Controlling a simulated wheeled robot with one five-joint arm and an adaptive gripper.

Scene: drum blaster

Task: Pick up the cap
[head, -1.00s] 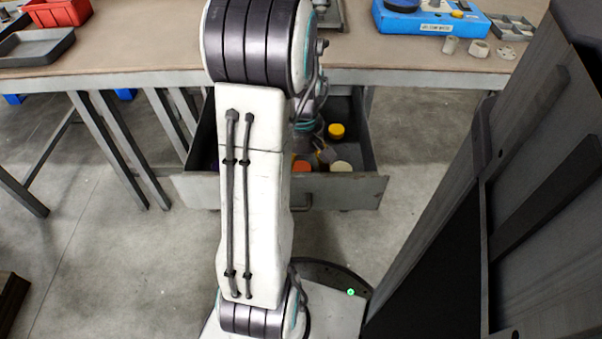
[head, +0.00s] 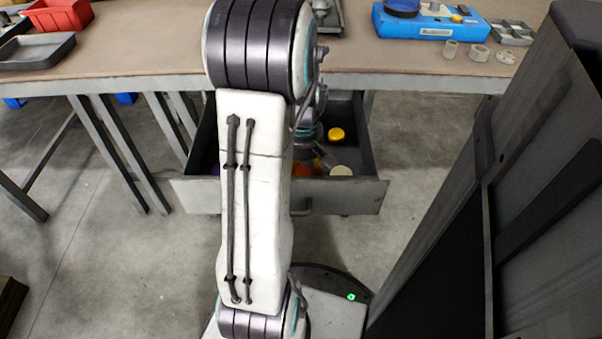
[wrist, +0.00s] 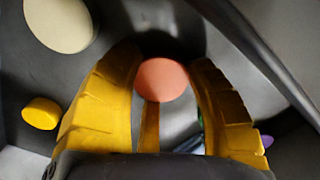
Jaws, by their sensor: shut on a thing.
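An orange round cap (wrist: 162,80) shows between the yellow fingers of my gripper (wrist: 165,75) in the wrist view. The gripper is shut on it, down inside the open drawer (head: 365,192). In the head view the orange cap (head: 302,169) is partly hidden behind my arm, and little of the gripper shows. A cream cap (wrist: 58,22) lies to the upper left in the wrist view and a yellow cap (wrist: 41,113) to the left, both apart from the fingers. A purple thing (wrist: 267,141) shows at the right, mostly hidden.
The drawer's walls surround the gripper closely. The workbench (head: 400,55) stands above and behind it, with a blue box (head: 432,22), a red bin (head: 58,14) and grey trays on top. A tall dark cabinet (head: 530,180) stands at the right.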

